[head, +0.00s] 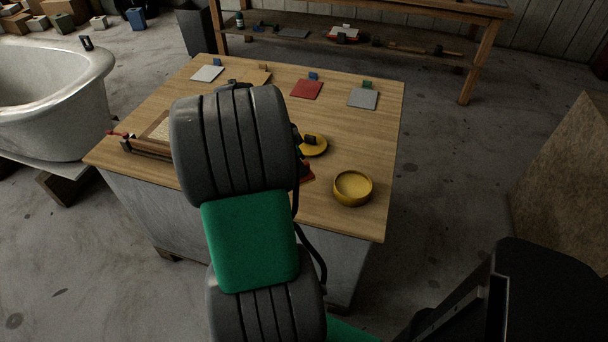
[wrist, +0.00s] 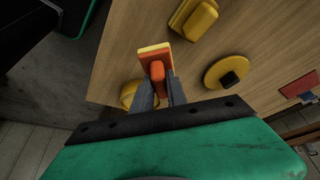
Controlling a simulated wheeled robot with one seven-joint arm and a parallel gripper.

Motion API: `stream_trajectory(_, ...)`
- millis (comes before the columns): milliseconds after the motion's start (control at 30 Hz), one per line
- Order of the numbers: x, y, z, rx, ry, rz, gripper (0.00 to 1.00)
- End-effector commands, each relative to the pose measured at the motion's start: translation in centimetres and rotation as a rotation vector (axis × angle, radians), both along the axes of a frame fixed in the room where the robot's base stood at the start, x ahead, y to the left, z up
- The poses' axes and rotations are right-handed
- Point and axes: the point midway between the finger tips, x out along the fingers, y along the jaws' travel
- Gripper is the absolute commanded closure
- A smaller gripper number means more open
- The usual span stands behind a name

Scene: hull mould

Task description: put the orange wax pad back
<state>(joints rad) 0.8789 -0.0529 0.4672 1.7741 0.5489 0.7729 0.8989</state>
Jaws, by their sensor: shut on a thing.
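The orange wax pad (wrist: 153,52) is in my gripper (wrist: 159,88) in the wrist view. It has an orange handle between the fingers and a yellow edge. It is held over the table near one table edge. In the head view my arm hides most of my gripper; an orange-red sliver (head: 308,175), likely the pad, shows beside the arm. I cannot tell how high the pad is above the table.
A yellow bowl (head: 352,191) and a yellow disc with a black knob (head: 316,149) stand near the arm. White (head: 207,73), red (head: 306,89) and grey (head: 363,98) squares lie along the back. A yellow block (wrist: 198,22) shows in the wrist view. A bathtub (head: 60,95) stands left.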

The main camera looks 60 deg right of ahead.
Motion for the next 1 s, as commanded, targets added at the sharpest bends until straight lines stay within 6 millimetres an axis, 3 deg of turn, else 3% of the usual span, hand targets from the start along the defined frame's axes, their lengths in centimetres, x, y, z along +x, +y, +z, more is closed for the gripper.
stream_trajectory(200, -1.0, -1.6, -2.2, 0.000, 0.000, -0.002, 1.00)
stream_trajectory(367, -0.8, -1.5, -4.8, 0.000, 0.001, 0.002, 1.00)
stream_trajectory(700, -0.7, -1.5, -5.5, -0.001, -0.001, 0.002, 1.00)
stream_trajectory(733, -0.7, -1.5, -5.3, -0.001, -0.001, 0.002, 0.80)
stream_trajectory(1000, -0.8, -1.5, -5.2, -0.001, -0.001, 0.002, 0.60)
